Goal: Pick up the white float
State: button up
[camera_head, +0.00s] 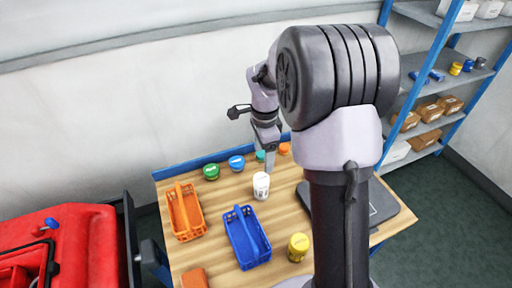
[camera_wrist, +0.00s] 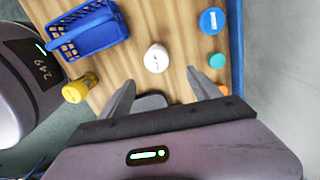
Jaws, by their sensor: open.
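The white float (camera_head: 261,187) is a small white cylinder standing upright on the wooden table, near its middle. In the wrist view the white float (camera_wrist: 156,58) lies just beyond the fingertips, roughly centred between them, with a clear gap. My gripper (camera_head: 269,168) points down above the table, close to the float in the head view. In the wrist view my gripper (camera_wrist: 160,79) has its two fingers spread apart with nothing between them. In the head view the fingertips partly overlap the area behind the float, so the exact height gap is hard to tell.
An orange basket (camera_head: 185,212) and a blue basket (camera_head: 246,238) stand left of and in front of the float. Green (camera_head: 211,172), blue (camera_head: 237,164) and orange (camera_head: 284,149) pieces line the back edge. A yellow container (camera_head: 298,247) stands at the front. A dark flat device (camera_head: 384,204) lies right.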

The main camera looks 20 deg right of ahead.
aim_at(261, 178)
jog(key=f+b, duration=0.1)
jog(key=f, duration=0.3)
jog(key=f+b, duration=0.2)
jog(key=f, duration=0.2)
jog(key=a+f+b, duration=0.1)
jog(key=f, duration=0.3)
jog(key=shift+s+f, duration=0.3)
jog(key=shift+s, duration=0.05)
notch_tip(261, 178, down, 4)
jog(key=shift+d+f+b, duration=0.1)
jog(key=shift+f+b, duration=0.15)
jog(key=shift+b, duration=0.95)
jog(key=shift+w+r, duration=0.1)
